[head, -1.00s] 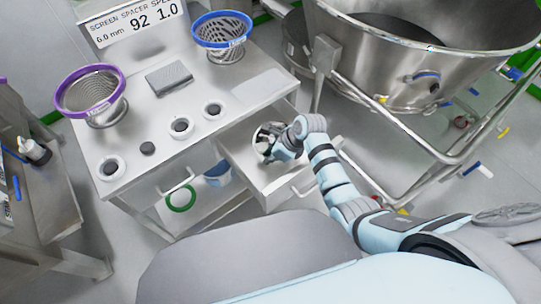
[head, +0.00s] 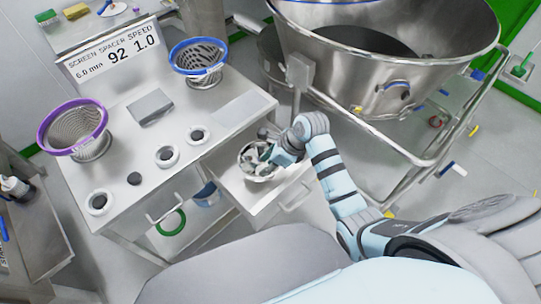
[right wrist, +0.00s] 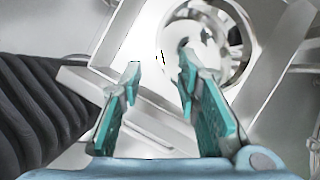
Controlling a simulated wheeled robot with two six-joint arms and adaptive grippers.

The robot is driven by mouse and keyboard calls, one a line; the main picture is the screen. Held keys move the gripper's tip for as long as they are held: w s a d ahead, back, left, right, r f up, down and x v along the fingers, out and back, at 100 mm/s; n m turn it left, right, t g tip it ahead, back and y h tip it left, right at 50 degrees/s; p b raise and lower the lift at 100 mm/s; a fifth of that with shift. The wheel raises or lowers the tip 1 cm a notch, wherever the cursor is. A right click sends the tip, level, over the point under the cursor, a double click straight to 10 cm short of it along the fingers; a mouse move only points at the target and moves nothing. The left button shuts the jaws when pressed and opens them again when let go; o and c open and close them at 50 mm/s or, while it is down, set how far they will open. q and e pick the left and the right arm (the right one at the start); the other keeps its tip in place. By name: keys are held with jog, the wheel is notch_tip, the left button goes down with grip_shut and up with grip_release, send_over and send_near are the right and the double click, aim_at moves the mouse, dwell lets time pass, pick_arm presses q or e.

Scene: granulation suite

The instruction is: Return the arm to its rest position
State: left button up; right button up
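My right arm (head: 330,170) reaches from the lower right to the open drawer of the steel table. My right gripper (head: 268,142) is over the drawer (head: 262,194), near a round shiny metal piece (head: 248,171) inside it. In the right wrist view the two teal fingers (right wrist: 160,82) stand apart with nothing between them. The round metal piece (right wrist: 232,70) shows beyond the fingertips there. Part of it is hidden by the gripper in the head view. My left gripper is not in view.
The steel table (head: 128,171) holds a purple-rimmed screen (head: 75,130), a blue-rimmed screen (head: 198,62), a grey block (head: 151,107) and several small rings. A large steel bowl (head: 365,75) on a tubular frame (head: 395,157) stands close right of my arm.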

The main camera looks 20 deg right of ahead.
jog(key=shift+v, duration=1.25)
